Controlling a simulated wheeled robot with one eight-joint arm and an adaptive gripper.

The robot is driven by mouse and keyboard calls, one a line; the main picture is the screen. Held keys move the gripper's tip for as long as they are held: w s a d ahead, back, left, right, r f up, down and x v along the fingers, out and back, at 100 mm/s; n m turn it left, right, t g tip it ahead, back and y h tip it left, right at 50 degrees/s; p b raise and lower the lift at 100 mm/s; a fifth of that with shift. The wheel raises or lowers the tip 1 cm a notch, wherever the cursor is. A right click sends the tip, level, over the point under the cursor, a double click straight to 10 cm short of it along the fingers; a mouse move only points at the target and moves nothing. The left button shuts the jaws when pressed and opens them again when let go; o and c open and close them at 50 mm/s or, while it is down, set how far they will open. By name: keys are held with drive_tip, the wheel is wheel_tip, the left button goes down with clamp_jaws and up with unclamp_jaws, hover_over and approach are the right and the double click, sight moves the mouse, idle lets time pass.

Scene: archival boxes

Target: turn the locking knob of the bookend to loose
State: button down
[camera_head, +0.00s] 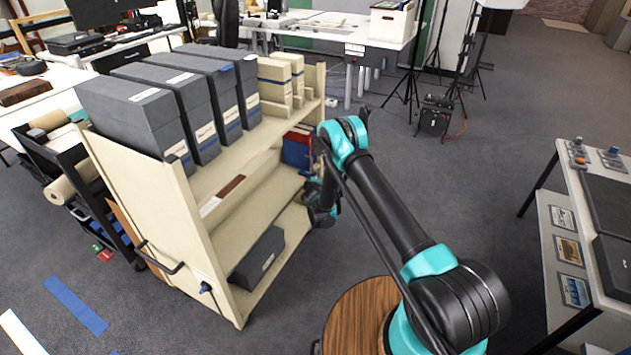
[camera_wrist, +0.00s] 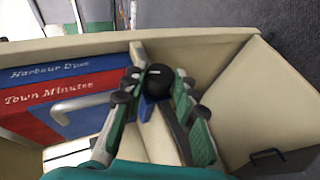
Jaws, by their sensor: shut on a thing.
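The locking knob (camera_wrist: 158,82) is a round black knob with a short white mark, in the middle of the wrist view. My gripper (camera_wrist: 164,90) has its two green-padded fingers on either side of it and is shut on it. The bookend's body is mostly hidden behind the fingers; a small blue part (camera_wrist: 147,107) shows just below the knob. In the head view my gripper (camera_head: 320,200) is at the open side of the cream cart's shelves, and the knob is hidden there.
Blue and red books (camera_wrist: 50,95) lie left of the knob, with a bent grey handle-like bar (camera_wrist: 92,104) over them. The cream cart (camera_head: 190,225) carries grey archival boxes (camera_head: 140,115) on top. A dark box (camera_head: 258,258) sits on its bottom shelf.

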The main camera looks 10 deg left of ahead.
idle(0.3)
drive_tip(key=c, duration=1.2)
unclamp_jaws()
wheel_tip(320, 180, up, 10)
